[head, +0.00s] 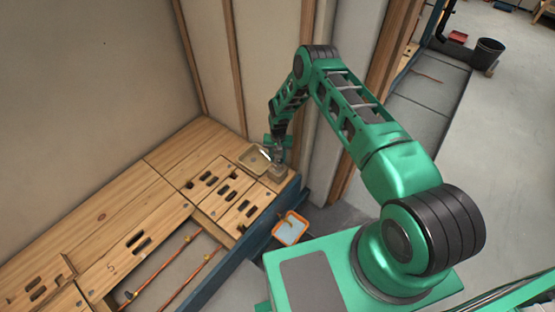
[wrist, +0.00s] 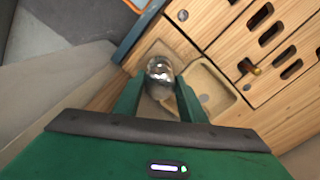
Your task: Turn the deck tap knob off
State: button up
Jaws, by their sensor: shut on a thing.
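The deck tap knob (wrist: 160,72) is a shiny, rounded metal piece. It stands on a beige square base at the corner of the wooden deck, beside a shallow beige basin (wrist: 226,100). My gripper (wrist: 158,94) reaches down over it, with one green finger on each side, shut on the knob. In the head view my gripper (head: 277,150) is at the far right end of the deck, next to the basin (head: 252,161). The knob is mostly hidden there by the gripper, and any mark of its turn angle cannot be made out.
The wooden deck (head: 120,205) has slotted panels and an open bay with copper pipes (head: 165,262). A blue beam (head: 240,252) edges its front. An orange tray (head: 290,229) lies on the floor below. Walls stand close behind the gripper. A black bucket (head: 488,53) stands far right.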

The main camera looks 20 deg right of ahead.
aim_at(278, 157)
jog(key=shift+w+r, duration=0.1)
jog(key=shift+w, duration=0.05)
jog(key=o, duration=1.1)
jog(key=shift+c, duration=0.2)
jog(key=shift+r, duration=0.1)
notch_tip(278, 157, up, 10)
jog(key=shift+r, duration=0.2)
